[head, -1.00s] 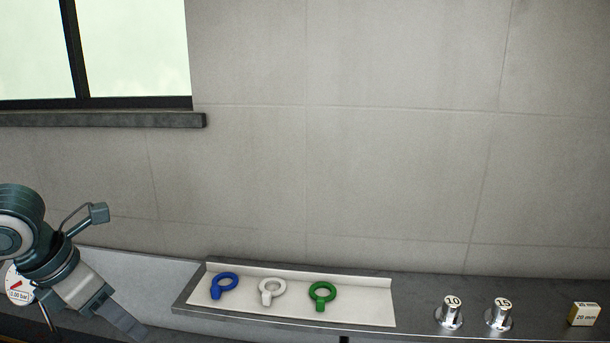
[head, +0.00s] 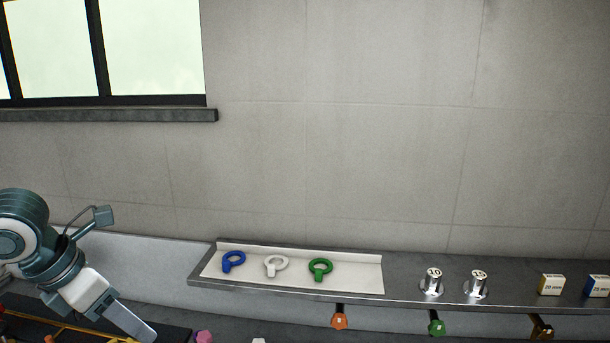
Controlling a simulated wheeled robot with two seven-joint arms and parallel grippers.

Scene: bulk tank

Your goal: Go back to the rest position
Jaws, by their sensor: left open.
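My left gripper (head: 128,322) is at the lower left of the head view, with its arm coming in from the left edge. It points down and to the right, and I see nothing held in it. It is in front of and left of the shelf, apart from the rings there. My right gripper is not in view.
A steel shelf (head: 400,299) carries a white mat (head: 345,278) with blue (head: 233,261), white (head: 275,265) and green (head: 320,269) rings. Two metal cylinders (head: 432,283) and small boxes (head: 551,284) stand to the right. Orange (head: 340,317) and green (head: 437,323) knobs show below.

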